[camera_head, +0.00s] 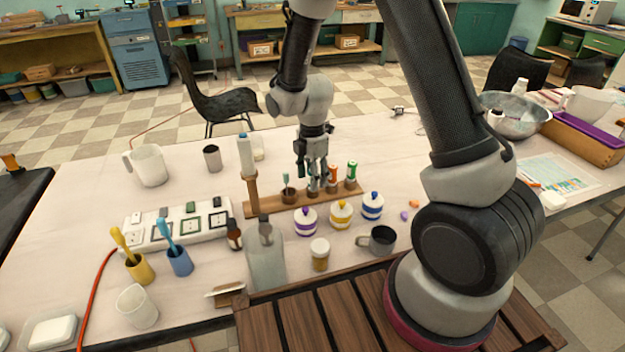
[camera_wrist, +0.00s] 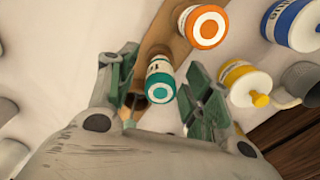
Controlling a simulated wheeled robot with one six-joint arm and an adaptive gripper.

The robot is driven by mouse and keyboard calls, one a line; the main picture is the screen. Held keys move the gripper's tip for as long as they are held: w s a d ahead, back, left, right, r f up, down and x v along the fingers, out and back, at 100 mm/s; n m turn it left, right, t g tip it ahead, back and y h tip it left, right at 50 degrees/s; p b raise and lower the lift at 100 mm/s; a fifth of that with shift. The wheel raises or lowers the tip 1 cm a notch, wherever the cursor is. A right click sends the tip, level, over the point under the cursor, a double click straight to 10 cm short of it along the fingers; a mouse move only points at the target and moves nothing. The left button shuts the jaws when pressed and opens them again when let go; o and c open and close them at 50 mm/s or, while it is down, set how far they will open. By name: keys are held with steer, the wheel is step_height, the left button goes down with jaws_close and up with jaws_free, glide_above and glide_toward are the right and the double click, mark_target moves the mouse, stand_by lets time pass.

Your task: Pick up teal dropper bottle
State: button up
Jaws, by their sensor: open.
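A teal-capped bottle (camera_wrist: 160,80) stands upright in the wrist view, with a white ring on its cap. It sits on a wooden strip (camera_head: 258,208), in line with an orange-capped bottle (camera_head: 333,174) and a green-capped bottle (camera_head: 351,171). My gripper (camera_head: 312,174) points down over the strip, open, with one finger on either side of the teal-capped bottle in the wrist view. I see no firm contact. In the head view the fingers hide most of that bottle.
Purple (camera_head: 305,223), yellow (camera_head: 341,215) and blue (camera_head: 372,207) banded jars stand in front of the strip. A dark mug (camera_head: 380,240) and a glass bottle (camera_head: 266,262) are nearer. Table behind the strip is mostly clear.

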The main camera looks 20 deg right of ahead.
steer(key=c, duration=0.6)
steer(key=shift+c, duration=0.2)
step_height(320, 180, up, 14)
stand_by(0.7)
